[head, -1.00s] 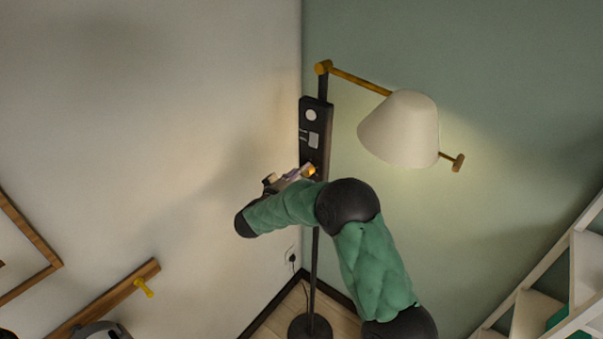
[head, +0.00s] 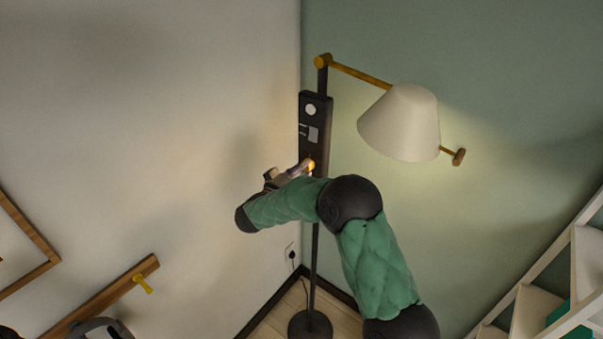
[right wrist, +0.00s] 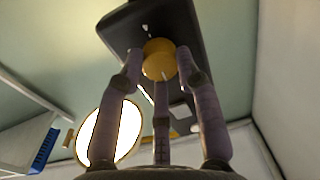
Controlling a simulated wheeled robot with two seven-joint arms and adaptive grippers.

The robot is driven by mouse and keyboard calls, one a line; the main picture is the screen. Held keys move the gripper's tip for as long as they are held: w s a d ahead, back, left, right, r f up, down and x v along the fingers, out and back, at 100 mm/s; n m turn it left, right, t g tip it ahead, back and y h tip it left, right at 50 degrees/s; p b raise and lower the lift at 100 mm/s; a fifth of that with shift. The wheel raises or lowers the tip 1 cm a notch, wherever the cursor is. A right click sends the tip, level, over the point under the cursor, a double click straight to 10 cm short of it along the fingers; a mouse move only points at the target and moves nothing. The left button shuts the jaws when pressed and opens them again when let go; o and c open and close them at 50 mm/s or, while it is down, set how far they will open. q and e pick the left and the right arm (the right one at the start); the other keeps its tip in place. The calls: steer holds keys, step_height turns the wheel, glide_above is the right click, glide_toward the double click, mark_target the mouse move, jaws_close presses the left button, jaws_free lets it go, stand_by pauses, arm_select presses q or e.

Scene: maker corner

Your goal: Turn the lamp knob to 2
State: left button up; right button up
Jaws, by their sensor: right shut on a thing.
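The floor lamp has a cream shade (head: 402,124) that casts light on the green wall, and a dark control panel (head: 316,148) on its pole. The orange knob (head: 311,164) sits low on the panel. My right gripper (head: 300,169) reaches the knob from the left. In the right wrist view, the fingers of that gripper (right wrist: 159,72) are closed around the round knob (right wrist: 158,57), with the dark panel (right wrist: 185,28) behind it. A small pale mark shows on the panel beside the knob; no number is readable.
The lamp pole stands on a round dark base (head: 310,325) in the room corner. A white shelf (head: 540,300) is at the lower right. A wooden rail (head: 105,297) with a yellow peg (head: 143,284) is on the left wall. The walls beside the panel are clear.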

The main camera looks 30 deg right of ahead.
steer(key=shift+r+m+h+b, duration=0.1)
steer(key=shift+m+h+b, duration=0.05)
steer(key=shift+m+b, duration=3.3)
steer(key=shift+r+m+h+b, duration=0.15)
steer(key=shift+m+b, duration=2.2)
steer(key=shift+b, duration=2.1)
steer(key=o, duration=1.1)
steer(key=shift+o, duration=0.2)
steer(key=shift+s+f, duration=0.1)
steer(key=shift+f, duration=0.1)
steer(key=v, duration=1.2)
